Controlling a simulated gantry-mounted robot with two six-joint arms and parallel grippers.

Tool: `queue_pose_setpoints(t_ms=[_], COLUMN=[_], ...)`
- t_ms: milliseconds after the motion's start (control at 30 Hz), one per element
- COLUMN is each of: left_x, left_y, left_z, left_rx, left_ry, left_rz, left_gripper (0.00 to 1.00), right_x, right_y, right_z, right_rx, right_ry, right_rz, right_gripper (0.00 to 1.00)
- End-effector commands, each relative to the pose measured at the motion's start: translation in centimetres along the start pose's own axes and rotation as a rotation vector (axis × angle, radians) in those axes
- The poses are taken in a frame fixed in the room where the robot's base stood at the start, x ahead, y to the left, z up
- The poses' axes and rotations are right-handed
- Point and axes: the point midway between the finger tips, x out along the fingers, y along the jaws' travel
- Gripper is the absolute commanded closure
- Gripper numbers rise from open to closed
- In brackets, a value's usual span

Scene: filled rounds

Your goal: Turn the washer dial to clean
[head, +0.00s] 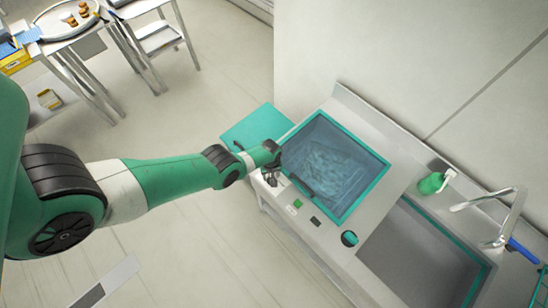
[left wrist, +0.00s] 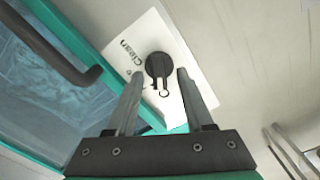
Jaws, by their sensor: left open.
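The washer (head: 376,186) is a counter unit with a teal-framed glass lid at the middle right of the head view. In the left wrist view its black round dial (left wrist: 158,64) sits on a white plate with the printed word "Clean" (left wrist: 131,54) left of it. A narrow part of the dial points down in the picture, not at the word. My left gripper (head: 271,178) is at the washer's front left corner and hides the dial in the head view. Its fingers (left wrist: 160,74) are open, one on each side of the dial; I cannot tell whether they touch it. My right gripper is out of view.
The lid's dark handle (left wrist: 62,50) is close to the left finger in the wrist view. A green button (head: 297,204) and a dark panel lie along the front edge. A sink (head: 425,255), tap (head: 495,208) and green bottle (head: 432,183) are right. Open floor lies left.

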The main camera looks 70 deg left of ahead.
Motion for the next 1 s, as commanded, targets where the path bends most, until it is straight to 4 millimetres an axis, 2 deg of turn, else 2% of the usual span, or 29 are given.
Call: queue_pose_setpoints(t_ms=[67,367,667,1000], left_x=[0.84,0.75,0.76,0.76], left_y=[0.04,0.05,0.05,0.05], left_z=[-0.01,0.0,0.0,0.01], left_rx=[0.0,0.001,0.001,0.006], left_ry=[0.0,0.0,0.0,0.0], left_rz=[0.001,0.001,0.0,0.0], left_gripper=[0.47,0.47,1.0,1.0], right_x=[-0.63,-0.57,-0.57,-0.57], right_y=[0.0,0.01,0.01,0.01], right_z=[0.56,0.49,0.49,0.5], right_rx=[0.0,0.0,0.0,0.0], right_ry=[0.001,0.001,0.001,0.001], right_rz=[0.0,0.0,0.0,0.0], right_gripper=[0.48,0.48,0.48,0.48])
